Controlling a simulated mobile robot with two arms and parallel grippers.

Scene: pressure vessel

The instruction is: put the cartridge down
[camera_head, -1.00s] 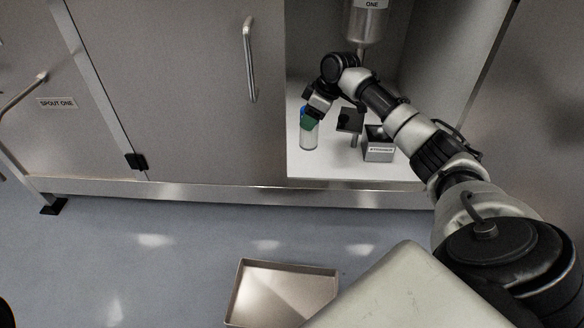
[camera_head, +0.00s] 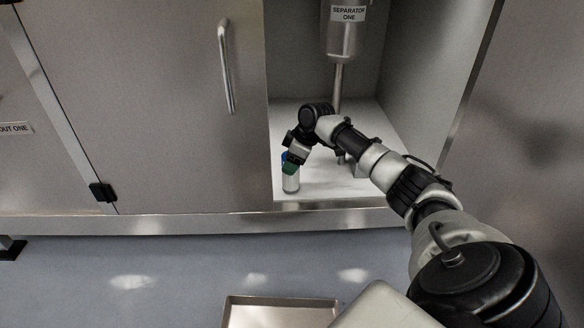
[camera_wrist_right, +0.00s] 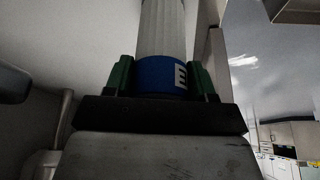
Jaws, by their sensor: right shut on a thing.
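The cartridge (camera_head: 291,184) is a pale cylinder with a blue end. It is upright or nearly so over the white floor of the open bay (camera_head: 335,184), near its front left. My right gripper (camera_head: 290,168), with green fingertips, is shut on its blue upper end. In the right wrist view the cartridge's ribbed white body (camera_wrist_right: 163,28) extends from a blue band marked "E" between the green fingers (camera_wrist_right: 160,78). I cannot tell whether its lower end touches the bay floor. My left gripper is not in view.
The separator (camera_head: 342,35) labelled "SEPARATOR ONE" hangs at the back of the bay, with a thin pipe below it. A closed cabinet door (camera_head: 150,120) with a handle is at left. A metal tray (camera_head: 280,302) lies on the floor in front. My right arm hides part of the bay floor.

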